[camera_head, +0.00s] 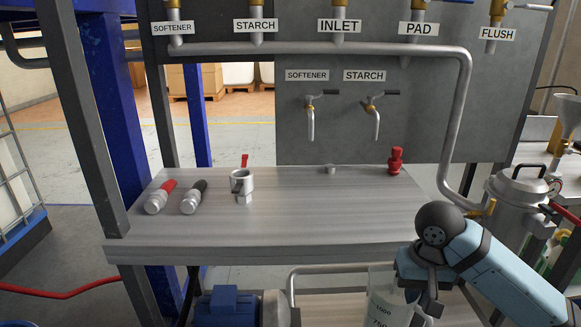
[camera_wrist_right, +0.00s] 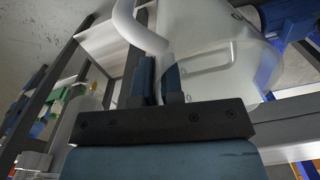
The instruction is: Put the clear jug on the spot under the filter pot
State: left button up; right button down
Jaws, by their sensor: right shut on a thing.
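The clear jug (camera_head: 384,300) shows at the bottom of the head view, below the front edge of the bench, with printed marks on its side. Its lower part is cut off by the picture edge. My right gripper (camera_head: 424,301) is at the jug's right side. In the right wrist view, the right gripper's fingers (camera_wrist_right: 159,84) are shut on the pale handle of the jug (camera_wrist_right: 215,62). The metal filter pot (camera_head: 516,192) stands at the right, with a black lid handle. The spot under it is not clearly visible. My left gripper is out of view.
The bench (camera_head: 290,215) carries a red-handled fitting (camera_head: 160,197), a black-handled fitting (camera_head: 194,196), a metal coupling (camera_head: 241,186) and a red plug (camera_head: 396,161). A bent pipe (camera_head: 458,120) comes down left of the pot. A blue pump (camera_head: 228,307) stands below the bench.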

pick_arm(q)
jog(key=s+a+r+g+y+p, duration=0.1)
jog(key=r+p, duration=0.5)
jog(key=p, duration=1)
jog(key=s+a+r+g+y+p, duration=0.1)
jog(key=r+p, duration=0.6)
jog(key=p, duration=0.9)
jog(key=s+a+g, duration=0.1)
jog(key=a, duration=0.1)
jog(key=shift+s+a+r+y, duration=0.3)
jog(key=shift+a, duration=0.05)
pick_arm(e)
jog(key=s+r+n, duration=0.1)
jog(key=s+r, duration=0.2)
jog(key=r, duration=2.3)
jog(key=shift+s+d, duration=0.2)
jog(key=shift+d, duration=0.15)
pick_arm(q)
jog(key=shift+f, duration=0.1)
pick_arm(e)
jog(key=shift+a+f, duration=0.1)
jog(key=shift+f, duration=0.1)
